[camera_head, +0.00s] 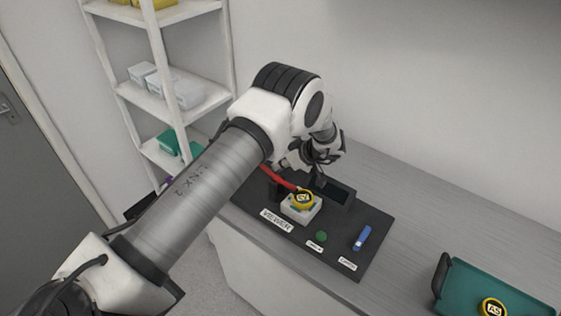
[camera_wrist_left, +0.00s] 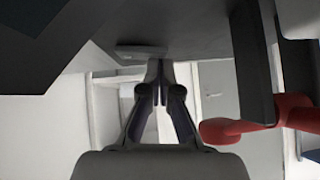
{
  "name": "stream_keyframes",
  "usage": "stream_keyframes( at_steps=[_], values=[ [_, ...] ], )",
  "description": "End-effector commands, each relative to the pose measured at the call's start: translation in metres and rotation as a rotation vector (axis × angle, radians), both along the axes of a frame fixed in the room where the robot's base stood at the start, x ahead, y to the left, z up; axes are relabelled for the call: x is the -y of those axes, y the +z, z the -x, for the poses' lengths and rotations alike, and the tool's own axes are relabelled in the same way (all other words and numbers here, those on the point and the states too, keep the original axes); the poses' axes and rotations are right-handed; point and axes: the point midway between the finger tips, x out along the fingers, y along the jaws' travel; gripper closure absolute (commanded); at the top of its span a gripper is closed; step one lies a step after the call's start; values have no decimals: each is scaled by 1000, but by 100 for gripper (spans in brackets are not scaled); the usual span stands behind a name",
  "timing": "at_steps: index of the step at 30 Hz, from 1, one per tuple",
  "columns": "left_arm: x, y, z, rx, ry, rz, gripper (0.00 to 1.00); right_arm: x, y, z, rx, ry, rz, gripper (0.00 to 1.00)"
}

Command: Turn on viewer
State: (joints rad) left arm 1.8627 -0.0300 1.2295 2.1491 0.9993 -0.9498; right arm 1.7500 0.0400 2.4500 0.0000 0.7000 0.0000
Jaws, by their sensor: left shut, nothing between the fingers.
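A black panel (camera_head: 343,256) lies on the grey bench, with a label that reads VIEWER (camera_head: 277,221) at its left end. Behind that label is a pale block with a yellow round piece (camera_head: 303,199) on it. A red lever (camera_head: 280,179) slants down towards the block; a red bar also shows at the right in the left wrist view (camera_wrist_left: 262,120). The panel also carries a green button (camera_head: 321,237) and a blue switch (camera_head: 362,238). My left gripper (camera_wrist_left: 158,72) is shut and empty.
A teal tray (camera_head: 525,291) with a yellow round piece (camera_head: 493,308) stands on the bench at the right. A white shelf rack (camera_head: 160,60) with boxes stands at the left, beside the bench. Bare bench top (camera_head: 420,225) lies between the panel and the tray.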

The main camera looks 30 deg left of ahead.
Motion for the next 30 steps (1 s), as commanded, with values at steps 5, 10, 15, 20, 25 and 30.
stream_keyframes(
  at_steps=[5, 10, 15, 20, 25, 30],
  values=[
    [0, -5, 0, 0, 0, 0, 100, 0, -4, 0, -1, 0, 0, 58],
    [0, -5, 1, -1, 0, 1, 100, 0, -4, 0, 0, 0, 0, 58],
    [1, -4, -5, 1, 1, 0, 100, 0, -8, 0, 0, 0, 0, 58],
    [1, -1, -12, 1, 1, 0, 100, 0, -11, 0, 0, 0, 0, 58],
    [2, 1, -15, 0, 0, 1, 100, 0, -10, 0, 0, 0, 0, 58],
    [1, 2, -14, 0, 0, 0, 100, 0, -10, 0, 0, 0, 0, 58]
  ],
)
